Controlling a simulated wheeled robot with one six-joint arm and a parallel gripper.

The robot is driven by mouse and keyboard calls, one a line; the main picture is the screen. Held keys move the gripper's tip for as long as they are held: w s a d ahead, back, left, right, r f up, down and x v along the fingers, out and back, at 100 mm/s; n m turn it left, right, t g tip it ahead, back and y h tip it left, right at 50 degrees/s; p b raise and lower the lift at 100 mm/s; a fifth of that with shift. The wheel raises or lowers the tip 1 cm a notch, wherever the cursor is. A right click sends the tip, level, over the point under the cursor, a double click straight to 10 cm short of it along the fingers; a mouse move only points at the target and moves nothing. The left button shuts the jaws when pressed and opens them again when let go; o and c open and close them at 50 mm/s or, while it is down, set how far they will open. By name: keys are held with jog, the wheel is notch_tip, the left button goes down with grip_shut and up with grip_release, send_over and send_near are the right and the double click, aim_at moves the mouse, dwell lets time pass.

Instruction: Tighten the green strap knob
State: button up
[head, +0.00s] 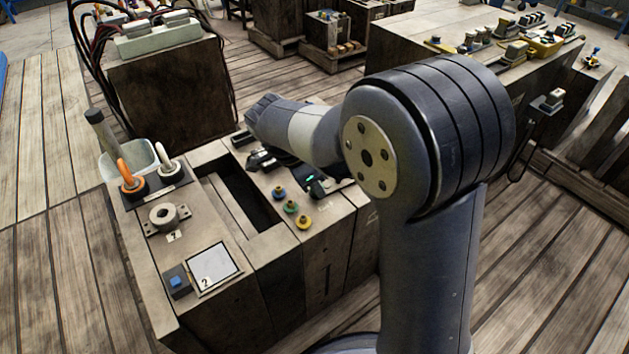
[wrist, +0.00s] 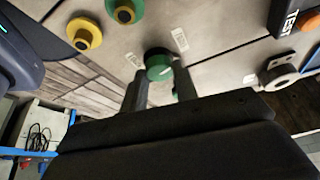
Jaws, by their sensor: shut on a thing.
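The green knob (wrist: 158,62) is a round knob on the grey bench top, in the middle of the wrist view. My gripper (wrist: 160,78) is shut on it, with one dark finger on either side. The finger ends partly hide the knob's lower side. How far the knob is turned cannot be told. In the head view my arm hides most of the gripper, and I cannot make out the held knob there.
A yellow knob (wrist: 84,33) and a green-rimmed knob (wrist: 124,10) sit nearby. An orange-and-black TEST box (wrist: 292,18) and a grey ring fitting (wrist: 280,72) stand right. In the head view, a long dark slot (head: 240,195) and a white pad (head: 212,268) lie on the bench.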

jog(key=shift+m+g, duration=0.5)
jog(key=shift+m, duration=0.6)
jog(key=o, duration=1)
jog(key=p+v, duration=0.3)
jog(key=v, duration=0.7)
jog(key=shift+a+r+p, duration=0.3)
jog(key=b+x, duration=0.3)
jog(key=x, duration=0.7)
jog(key=shift+d+f, duration=0.3)
